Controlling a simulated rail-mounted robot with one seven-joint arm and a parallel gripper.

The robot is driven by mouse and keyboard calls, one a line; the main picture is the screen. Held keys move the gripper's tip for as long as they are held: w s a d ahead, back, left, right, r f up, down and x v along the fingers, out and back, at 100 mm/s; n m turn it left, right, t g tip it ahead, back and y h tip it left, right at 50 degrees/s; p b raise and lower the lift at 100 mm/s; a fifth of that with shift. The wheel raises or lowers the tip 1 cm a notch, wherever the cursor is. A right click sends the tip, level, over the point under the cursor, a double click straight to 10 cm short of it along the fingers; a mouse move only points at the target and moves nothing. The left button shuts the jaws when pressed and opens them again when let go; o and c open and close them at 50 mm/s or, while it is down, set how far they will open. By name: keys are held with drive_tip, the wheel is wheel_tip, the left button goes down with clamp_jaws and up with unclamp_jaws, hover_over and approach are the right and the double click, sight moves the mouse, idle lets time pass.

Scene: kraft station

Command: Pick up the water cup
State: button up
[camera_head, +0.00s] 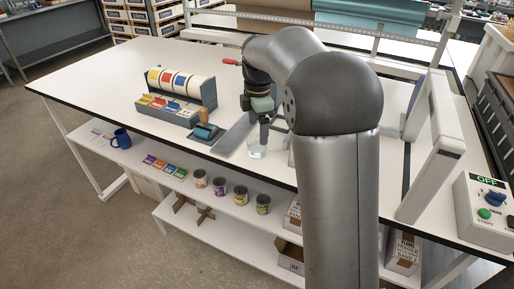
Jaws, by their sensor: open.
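The water cup (257,151) is a small clear glass standing upright near the front edge of the white table. My gripper (262,133) is above it and partly overlaps its top in this view. The gripper is open and points down. I cannot tell whether the fingers are beside the cup's rim or only over it. My large grey arm stands just to the right and hides the table beyond it.
A grey metal strip (233,136) lies just left of the cup. The table (90,75) is clear at left. A control box (488,205) is at right; cans (241,195) are on the shelf below.

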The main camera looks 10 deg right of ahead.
sight(257, 144)
drive_tip(key=f, duration=0.3)
drive_tip(key=f+p, duration=0.1)
drive_tip(key=f, duration=0.3)
drive_tip(key=shift+w+a+f, duration=0.1)
drive_tip(key=shift+w+f, duration=0.05)
drive_tip(key=shift+w, duration=0.05)
drive_tip(key=c, duration=1.1)
